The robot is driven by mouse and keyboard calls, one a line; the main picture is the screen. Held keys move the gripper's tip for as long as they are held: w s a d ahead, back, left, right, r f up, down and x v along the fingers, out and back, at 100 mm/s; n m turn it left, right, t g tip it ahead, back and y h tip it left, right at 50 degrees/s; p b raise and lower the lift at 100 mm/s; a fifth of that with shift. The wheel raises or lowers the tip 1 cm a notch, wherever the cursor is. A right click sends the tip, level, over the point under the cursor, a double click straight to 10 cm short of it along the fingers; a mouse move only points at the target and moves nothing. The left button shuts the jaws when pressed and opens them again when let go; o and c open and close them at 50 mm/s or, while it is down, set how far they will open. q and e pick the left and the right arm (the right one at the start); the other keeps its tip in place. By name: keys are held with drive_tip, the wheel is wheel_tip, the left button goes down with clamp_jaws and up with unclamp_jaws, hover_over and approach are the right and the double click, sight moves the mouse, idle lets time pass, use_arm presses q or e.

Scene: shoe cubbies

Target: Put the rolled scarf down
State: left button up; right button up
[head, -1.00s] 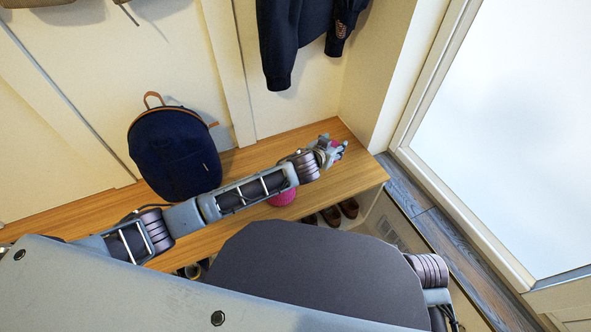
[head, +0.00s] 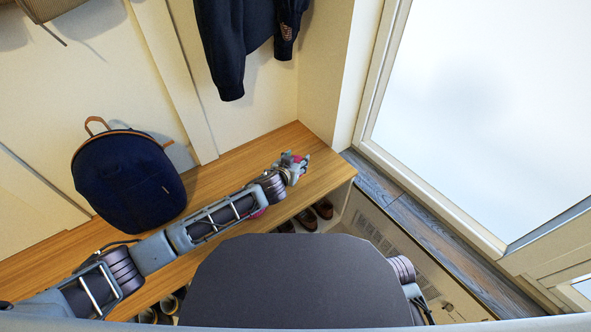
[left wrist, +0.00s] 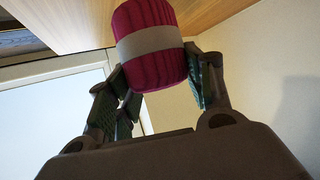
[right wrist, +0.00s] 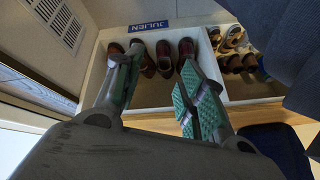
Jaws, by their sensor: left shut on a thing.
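The rolled scarf is a magenta roll with a pale band; it fills the top middle of the left wrist view (left wrist: 158,72). My left gripper (head: 293,166) is over the right end of the wooden bench (head: 322,178), and in its own wrist view (left wrist: 155,68) its fingers are shut on the scarf from both sides. In the head view the gripper mostly hides the scarf. I cannot tell whether the scarf touches the bench. My right gripper (right wrist: 160,78) is open and empty in the right wrist view, in front of the shoe cubbies.
A dark blue backpack (head: 128,188) stands on the bench at left. A dark jacket (head: 235,45) hangs above. Brown shoes (head: 307,218) sit in the cubbies below. The bench's right end is clear.

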idle(0.3)
use_arm(q)
drive_tip(key=shift+f, duration=0.25)
wheel_tip(320, 180, down, 2)
drive_tip(key=shift+f+b, duration=0.2)
drive_tip(key=shift+b, duration=0.5)
drive_tip(key=shift+f, duration=0.4)
use_arm(e)
drive_tip(key=f, duration=0.2)
drive_tip(key=f+t, duration=0.1)
drive_tip(key=shift+w+a+f+y, duration=0.1)
drive_tip(key=shift+a+f+y, duration=0.1)
drive_tip(key=shift+a+y, duration=0.15)
use_arm(q)
drive_tip(key=shift+f, duration=0.1)
drive_tip(key=o, duration=1.1)
drive_tip(key=shift+c, duration=0.2)
use_arm(e)
drive_tip(key=shift+f, duration=0.2)
drive_tip(key=shift+r, duration=0.2)
